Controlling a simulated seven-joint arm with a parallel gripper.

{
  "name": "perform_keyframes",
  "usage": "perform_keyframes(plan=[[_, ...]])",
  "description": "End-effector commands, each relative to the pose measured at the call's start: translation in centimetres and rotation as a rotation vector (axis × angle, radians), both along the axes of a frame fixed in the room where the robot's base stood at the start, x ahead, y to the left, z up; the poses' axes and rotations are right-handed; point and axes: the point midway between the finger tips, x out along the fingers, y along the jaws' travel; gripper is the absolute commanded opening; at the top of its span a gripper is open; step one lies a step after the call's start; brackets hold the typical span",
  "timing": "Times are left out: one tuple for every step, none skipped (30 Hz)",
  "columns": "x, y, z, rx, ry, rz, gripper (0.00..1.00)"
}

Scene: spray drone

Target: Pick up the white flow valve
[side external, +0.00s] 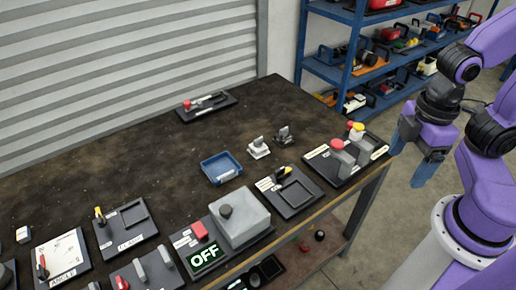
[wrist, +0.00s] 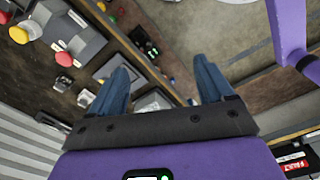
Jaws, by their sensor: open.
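The white flow valve (side external: 258,148) is a small piece with a white base and a grey top. It stands on the dark table, behind and to the right of a blue tray, in the side external view. A similar dark grey piece (side external: 284,135) stands just right of it. My gripper (side external: 408,168) is open and empty, off the right end of the table and well apart from the valve. Its blue fingers are spread in the wrist view (wrist: 162,80). I cannot clearly pick out the valve in the wrist view.
A blue tray (side external: 221,168) lies left of the valve. A panel with red and yellow knobs (side external: 345,158) stands between the valve and my gripper. A grey box (side external: 239,218) and several panels line the front edge. Blue shelves (side external: 345,50) stand behind. The table's back middle is mostly clear.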

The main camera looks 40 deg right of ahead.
Motion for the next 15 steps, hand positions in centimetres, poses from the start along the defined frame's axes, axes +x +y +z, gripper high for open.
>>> perform_keyframes(plan=[[0.0,0.0,0.0,0.0,0.0,0.0,0.81],[0.0,0.0,0.0,0.0,0.0,0.0,0.81],[0.0,0.0,0.0,-0.002,-0.001,0.001,0.81],[0.2,0.0,0.0,-0.005,-0.004,0.003,0.81],[0.4,0.0,-0.1,-0.013,-0.009,0.007,0.81],[0.8,-0.1,-0.2,-0.028,-0.021,0.016,0.81],[1.3,-0.2,-0.2,-0.043,-0.034,0.026,0.81],[2.0,-0.3,-0.3,-0.064,-0.05,0.039,0.81],[3.0,-0.4,-0.5,-0.098,-0.076,0.061,0.81],[4.0,-0.5,-0.6,-0.128,-0.099,0.082,0.81],[5.0,-0.7,-0.8,-0.161,-0.122,0.104,0.81],[6.5,-0.9,-0.9,-0.208,-0.158,0.138,0.81],[7.7,-1.0,-1.0,-0.245,-0.184,0.165,0.81],[8.9,-1.2,-1.1,-0.283,-0.21,0.195,0.81],[10.5,-1.3,-1.2,-0.332,-0.241,0.233,0.81]])
